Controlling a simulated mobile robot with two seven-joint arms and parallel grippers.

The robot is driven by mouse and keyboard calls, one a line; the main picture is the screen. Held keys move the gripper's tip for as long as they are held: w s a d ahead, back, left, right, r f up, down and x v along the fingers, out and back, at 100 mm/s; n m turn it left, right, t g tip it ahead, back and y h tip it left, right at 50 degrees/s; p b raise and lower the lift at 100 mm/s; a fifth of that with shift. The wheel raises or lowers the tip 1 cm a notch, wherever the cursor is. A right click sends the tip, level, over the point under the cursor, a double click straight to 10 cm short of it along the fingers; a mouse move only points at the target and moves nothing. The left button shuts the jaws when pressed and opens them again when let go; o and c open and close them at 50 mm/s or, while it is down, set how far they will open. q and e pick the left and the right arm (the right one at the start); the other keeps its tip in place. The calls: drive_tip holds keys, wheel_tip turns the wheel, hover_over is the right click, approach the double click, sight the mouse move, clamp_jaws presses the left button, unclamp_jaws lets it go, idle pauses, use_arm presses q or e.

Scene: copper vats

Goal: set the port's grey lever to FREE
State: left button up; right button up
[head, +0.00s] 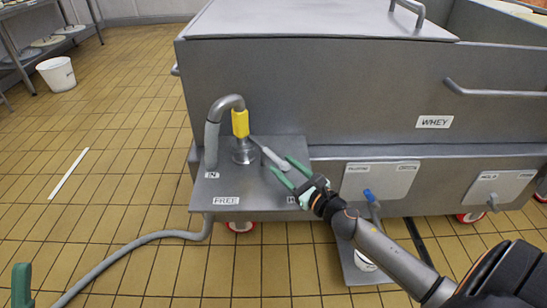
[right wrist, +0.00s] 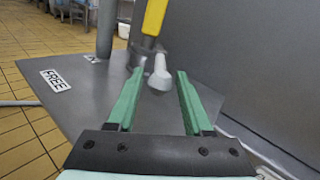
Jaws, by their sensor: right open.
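The port is a grey shelf (head: 252,206) on the side of the vat, with a round metal fitting (head: 244,153). The grey lever (head: 272,157) runs from the fitting toward the right and front, to the side of a partly hidden label (head: 292,199). The FREE label (head: 226,200) is on the shelf's front left. My right gripper (head: 279,163) is open at the lever's pale end; in the right wrist view that end (right wrist: 160,76) shows between the fingertips (right wrist: 158,72); contact is unclear. A green finger of my left gripper (head: 22,283) shows at lower left.
A yellow coupling (head: 240,123) and a bent grey hose (head: 212,135) rise beside the lever. The vat wall (head: 350,95) stands close behind. A blue-handled valve (head: 369,195) is at right. A hose (head: 130,245) crosses the tiled floor, which is mostly clear at left.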

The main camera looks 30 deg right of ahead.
sight(265, 150)
drive_tip(key=shift+w+a, duration=0.15)
drive_tip(key=shift+w, duration=2.5)
drive_tip(key=shift+c, duration=0.4)
clamp_jaws()
